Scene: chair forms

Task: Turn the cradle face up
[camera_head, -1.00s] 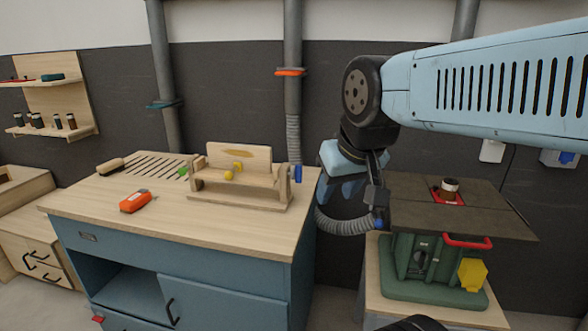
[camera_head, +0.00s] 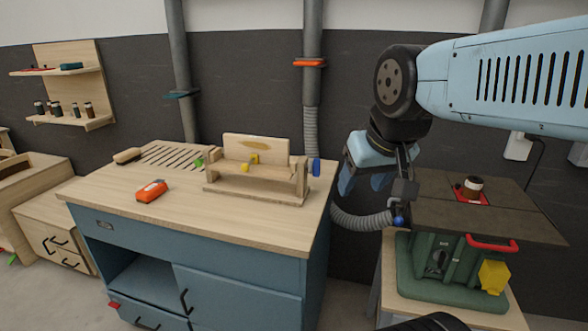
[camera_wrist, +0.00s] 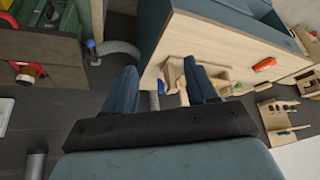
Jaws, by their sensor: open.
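The cradle (camera_head: 256,178) is a pale wooden frame on the workbench top (camera_head: 130,208), near its back right corner. It has an upright back board with a brown oval mark, a yellow knob in the middle, a green knob at the left end and a blue knob at the right end. My gripper (camera_head: 363,184) hangs open and empty to the right of the bench, apart from the cradle. In the wrist view my two blue fingers (camera_wrist: 160,82) are spread. Part of the cradle (camera_wrist: 222,80) shows beyond the right finger, which hides some of it.
An orange tool (camera_head: 151,191) and a brush (camera_head: 127,155) lie on the bench, left of the cradle. A grey hose (camera_head: 360,220) runs below my gripper.

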